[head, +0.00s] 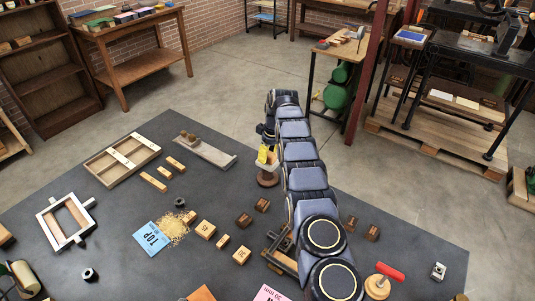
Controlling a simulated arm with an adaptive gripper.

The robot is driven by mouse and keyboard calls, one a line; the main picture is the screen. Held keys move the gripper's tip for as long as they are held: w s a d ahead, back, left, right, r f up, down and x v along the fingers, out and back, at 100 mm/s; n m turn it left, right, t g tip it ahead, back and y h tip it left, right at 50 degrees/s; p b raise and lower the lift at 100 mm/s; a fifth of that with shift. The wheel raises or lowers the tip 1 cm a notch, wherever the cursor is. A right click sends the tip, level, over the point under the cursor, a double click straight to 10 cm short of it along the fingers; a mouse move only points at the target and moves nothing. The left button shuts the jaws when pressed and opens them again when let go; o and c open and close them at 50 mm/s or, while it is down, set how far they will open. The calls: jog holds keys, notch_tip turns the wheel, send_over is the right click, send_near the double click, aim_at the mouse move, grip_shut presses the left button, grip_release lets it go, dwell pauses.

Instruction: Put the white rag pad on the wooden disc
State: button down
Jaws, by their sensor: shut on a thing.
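My gripper (267,145) is at the far end of my arm, near the far edge of the dark table, pointing down. It is shut on a small pale and yellow thing, which seems to be the white rag pad (263,156); it is small and partly hidden by the fingers.
A grey slab with a wooden knob (212,152) lies left of my gripper. Brown blocks (262,205) and pale letter blocks (205,229) lie nearer. A round wooden piece (376,287) with a red handle (390,271) is front right.

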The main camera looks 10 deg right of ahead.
jog(key=shift+f, duration=0.15)
jog(key=c, duration=0.8)
grip_release()
